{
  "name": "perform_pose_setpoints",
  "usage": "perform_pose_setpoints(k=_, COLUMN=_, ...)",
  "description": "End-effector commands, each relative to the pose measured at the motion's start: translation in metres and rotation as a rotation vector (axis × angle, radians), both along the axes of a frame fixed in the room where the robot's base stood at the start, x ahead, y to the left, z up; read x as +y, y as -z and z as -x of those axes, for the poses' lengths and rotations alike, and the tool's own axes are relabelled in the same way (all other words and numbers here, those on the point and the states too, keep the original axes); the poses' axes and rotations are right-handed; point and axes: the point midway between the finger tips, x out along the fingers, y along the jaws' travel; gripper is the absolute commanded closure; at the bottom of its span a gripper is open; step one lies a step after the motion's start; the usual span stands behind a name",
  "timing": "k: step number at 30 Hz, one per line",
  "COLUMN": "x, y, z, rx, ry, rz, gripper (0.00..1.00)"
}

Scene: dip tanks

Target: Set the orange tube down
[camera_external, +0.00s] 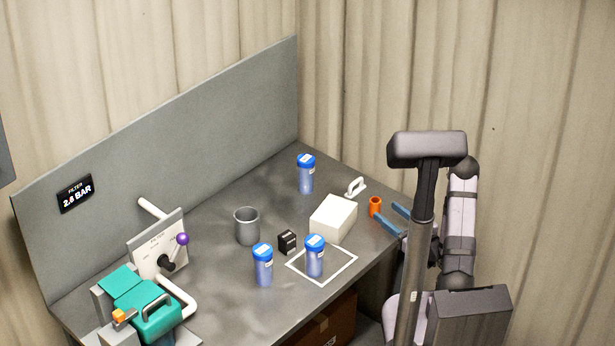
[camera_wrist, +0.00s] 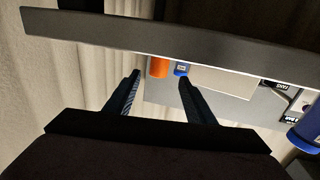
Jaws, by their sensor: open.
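The orange tube (camera_external: 376,207) stands upright on the grey bench near its right edge, next to a white block. In the wrist view the orange tube (camera_wrist: 158,67) shows just ahead of the fingertips, nearer the left finger. My gripper (camera_external: 383,212) is open, with its two blue fingers apart and pointing at the tube from the right. In the wrist view my gripper (camera_wrist: 160,78) has nothing held between its fingers. The tube looks clear of both fingers, though the exact gap is hard to tell.
A white block (camera_external: 334,218) and a white handle (camera_external: 356,186) are near the tube. Blue-capped bottles (camera_external: 306,174) stand around, one inside a white square outline (camera_external: 342,273). A grey cup (camera_external: 247,226) and a small black box (camera_external: 287,242) are mid-bench. A valve panel (camera_external: 160,247) is at left.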

Motion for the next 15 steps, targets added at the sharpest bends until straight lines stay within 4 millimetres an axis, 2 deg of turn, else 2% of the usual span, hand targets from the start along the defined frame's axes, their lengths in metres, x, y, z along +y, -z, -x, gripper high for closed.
perform_pose_setpoints(k=5, x=0.017, y=-0.047, z=0.002, rx=-0.022, ry=-0.041, rz=0.003, gripper=0.50)
perform_pose_setpoints(k=15, x=0.064, y=-0.181, z=-0.003, rx=-0.170, ry=-0.158, rz=0.024, gripper=0.50)
